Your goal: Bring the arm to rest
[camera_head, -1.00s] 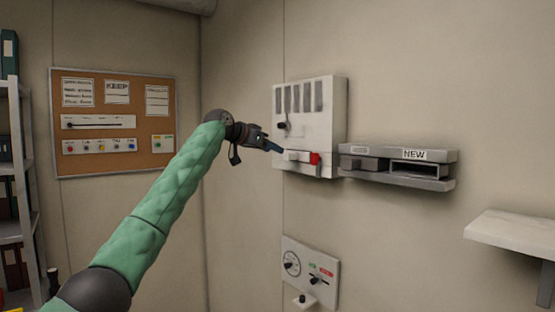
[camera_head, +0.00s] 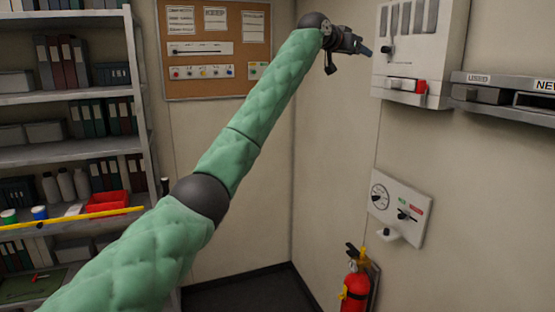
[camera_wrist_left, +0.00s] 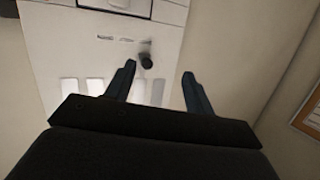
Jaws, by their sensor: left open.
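My left arm, in a green quilted sleeve, reaches up from the lower left in the head view. Its left gripper (camera_head: 366,50) is at the upper right, just left of the white wall unit (camera_head: 447,42) and apart from its drawer with a red end (camera_head: 407,86). In the left wrist view the two fingers of the left gripper (camera_wrist_left: 160,84) are spread with nothing between them. Beyond them the white wall unit (camera_wrist_left: 60,45) shows a black knob (camera_wrist_left: 146,60) and light slots. My right gripper is in neither view.
A grey shelf marked USED and NEW (camera_head: 505,82) is on the right wall. Below are a dial panel (camera_head: 400,207) and a red fire extinguisher (camera_head: 356,284). A loaded shelf rack (camera_head: 66,98) stands left, a cork board (camera_head: 216,84) behind. The floor corner (camera_head: 245,290) looks clear.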

